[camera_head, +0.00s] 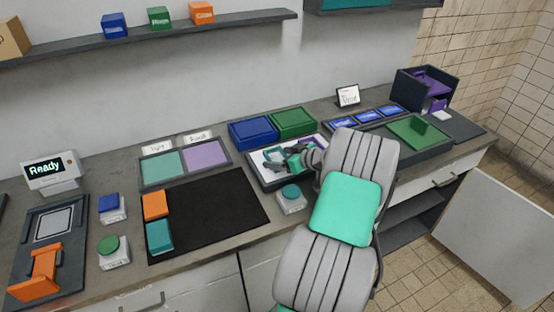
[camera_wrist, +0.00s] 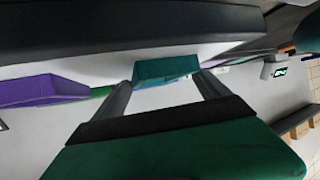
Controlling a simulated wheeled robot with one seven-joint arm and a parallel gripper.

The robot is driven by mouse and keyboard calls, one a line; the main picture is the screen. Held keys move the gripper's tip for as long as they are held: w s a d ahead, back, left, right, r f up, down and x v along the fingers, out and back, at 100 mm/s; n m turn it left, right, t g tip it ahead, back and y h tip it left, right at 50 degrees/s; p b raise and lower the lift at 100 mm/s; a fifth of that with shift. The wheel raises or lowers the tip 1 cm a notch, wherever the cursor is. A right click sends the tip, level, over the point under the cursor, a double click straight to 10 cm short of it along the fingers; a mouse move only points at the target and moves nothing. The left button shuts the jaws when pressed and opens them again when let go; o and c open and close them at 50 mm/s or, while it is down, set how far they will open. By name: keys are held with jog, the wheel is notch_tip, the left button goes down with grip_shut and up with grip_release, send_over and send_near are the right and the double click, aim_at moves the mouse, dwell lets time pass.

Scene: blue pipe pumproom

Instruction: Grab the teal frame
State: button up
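The teal frame (camera_head: 272,155) lies in a white-floored tray with a dark rim (camera_head: 266,183) at the middle of the counter. My gripper (camera_head: 287,159) is low over this tray, right beside the teal piece, and partly hides it. In the wrist view, the teal piece (camera_wrist: 165,69) shows between and just past the two dark fingertips of my gripper (camera_wrist: 164,80). The fingers stand wide apart. I cannot tell whether either one touches the piece. A purple piece (camera_wrist: 42,90) shows at the left of the wrist view.
Blue (camera_head: 253,133) and green (camera_head: 293,122) bins stand behind the tray. A teal-button box (camera_head: 291,200) stands in front of it. A black mat (camera_head: 215,215) with orange (camera_head: 155,205) and teal (camera_head: 159,236) blocks lies to the left. A shelf (camera_head: 150,40) hangs above.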

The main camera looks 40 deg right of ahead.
jog(key=c, duration=1.4)
jog(key=shift+o, duration=0.2)
